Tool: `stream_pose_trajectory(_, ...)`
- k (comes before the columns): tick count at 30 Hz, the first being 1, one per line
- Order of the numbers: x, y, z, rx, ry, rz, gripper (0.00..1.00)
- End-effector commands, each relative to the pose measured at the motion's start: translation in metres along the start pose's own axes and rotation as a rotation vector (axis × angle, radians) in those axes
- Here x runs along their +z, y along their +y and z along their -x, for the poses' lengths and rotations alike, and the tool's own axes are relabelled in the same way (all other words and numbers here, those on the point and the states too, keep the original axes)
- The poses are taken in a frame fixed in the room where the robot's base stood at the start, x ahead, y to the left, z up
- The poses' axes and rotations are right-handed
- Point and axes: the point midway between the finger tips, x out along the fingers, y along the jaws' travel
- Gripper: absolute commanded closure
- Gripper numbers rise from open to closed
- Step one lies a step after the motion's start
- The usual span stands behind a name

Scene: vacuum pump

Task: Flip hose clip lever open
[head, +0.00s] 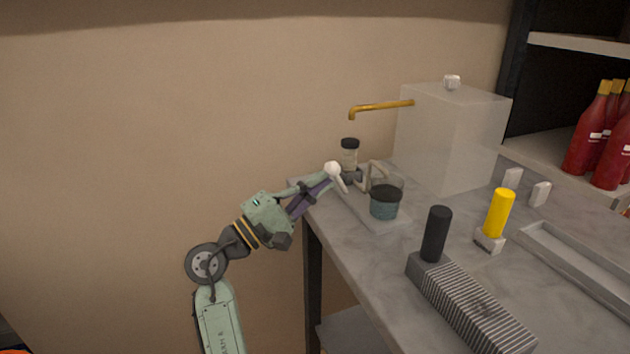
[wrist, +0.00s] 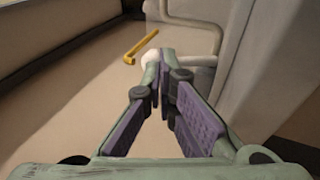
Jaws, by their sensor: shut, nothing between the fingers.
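A white ball-ended lever (head: 332,168) stands at the left end of the bench. It looks like the hose clip lever, with a short white arm running down to the right. My gripper (head: 328,181) is shut and empty, its fingertips right at the ball from the left. In the wrist view my gripper (wrist: 163,54) has its tips together, and the white ball (wrist: 151,57) shows just beyond the left tip. I cannot tell whether they touch. A pale looped hose (head: 377,165) is behind the lever; the clip's body is hard to make out.
A black-capped bottle (head: 349,158) and a dark-topped teal jar (head: 385,202) stand close by on a tray. A pale box (head: 450,140) with an orange-yellow pipe (head: 382,108) rises behind. A black-handled ribbed block (head: 470,308) and yellow-handled piece (head: 498,215) are further right.

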Motion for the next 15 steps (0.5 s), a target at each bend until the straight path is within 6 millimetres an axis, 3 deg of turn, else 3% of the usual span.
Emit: stream_pose_trajectory(15, 0.002, 0.015, -0.014, -0.164, 0.000, -0.030, 1.00)
